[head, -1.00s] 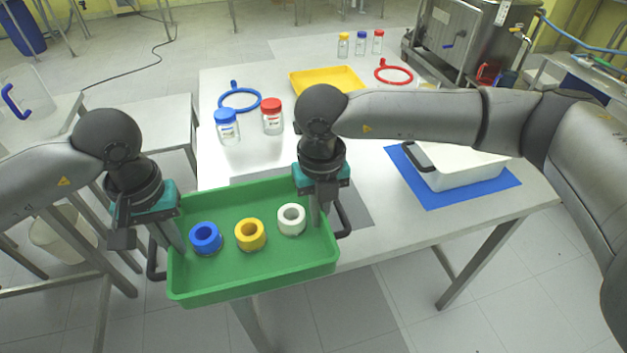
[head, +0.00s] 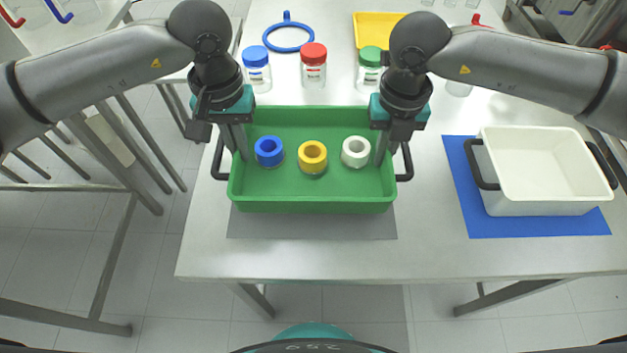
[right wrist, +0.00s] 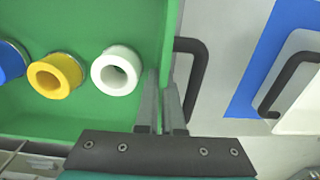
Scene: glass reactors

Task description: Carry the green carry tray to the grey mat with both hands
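The green carry tray (head: 312,200) is level in the head view, with a blue ring (head: 269,151), a yellow ring (head: 312,157) and a white ring (head: 356,151) inside. The grey mat (head: 312,226) shows as a strip along the tray's near side; the rest is hidden under the tray. I cannot tell whether the tray touches it. My left gripper (head: 239,146) is on the tray's left wall. My right gripper (head: 382,147) is on its right wall. In the right wrist view, my right gripper's fingers (right wrist: 162,108) straddle the wall, beside the black handle (right wrist: 188,75).
A white tub (head: 545,170) stands on a blue mat (head: 540,228) to the right. Jars with blue (head: 257,68), red (head: 313,65) and green (head: 369,68) lids stand just behind the tray. A blue hoop (head: 288,38) and a yellow tray (head: 378,27) lie further back.

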